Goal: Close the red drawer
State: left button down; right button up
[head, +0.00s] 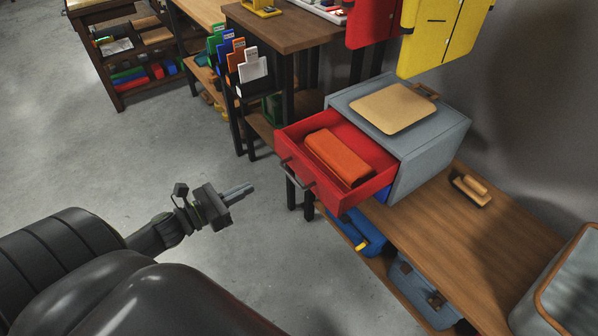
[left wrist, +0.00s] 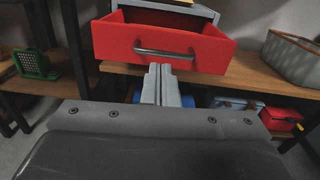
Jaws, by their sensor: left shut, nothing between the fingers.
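The red drawer (head: 313,187) is pulled out of a grey cabinet (head: 430,151) on a wooden bench. An orange folded item (head: 339,158) lies inside it. Its dark bar handle (head: 297,173) is on the front face. My left gripper (head: 250,188) is shut and empty, left of the drawer front and apart from it in the head view. In the left wrist view the shut fingers (left wrist: 161,82) point at the drawer front (left wrist: 190,48), with their tips just below the handle (left wrist: 163,53); I cannot tell the gap. My right gripper is not in view.
A tan board (head: 393,107) lies on the cabinet top. A wooden-handled brush (head: 471,189) rests on the bench (head: 440,235). Blue cases (head: 420,290) sit on the shelf below. A grey bin (head: 565,290) stands at the right. The floor left of the drawer is clear.

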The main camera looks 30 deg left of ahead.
pick_arm(q)
send_near(302, 162)
jog(key=shift+m+h, duration=0.3)
jog(key=p+x, duration=0.2)
jog(key=x, duration=0.3)
jog(key=shift+w+r, duration=0.1)
jog(key=shift+w, duration=0.3)
jog(key=shift+w+d, duration=0.25)
jog(key=shift+w, duration=0.25)
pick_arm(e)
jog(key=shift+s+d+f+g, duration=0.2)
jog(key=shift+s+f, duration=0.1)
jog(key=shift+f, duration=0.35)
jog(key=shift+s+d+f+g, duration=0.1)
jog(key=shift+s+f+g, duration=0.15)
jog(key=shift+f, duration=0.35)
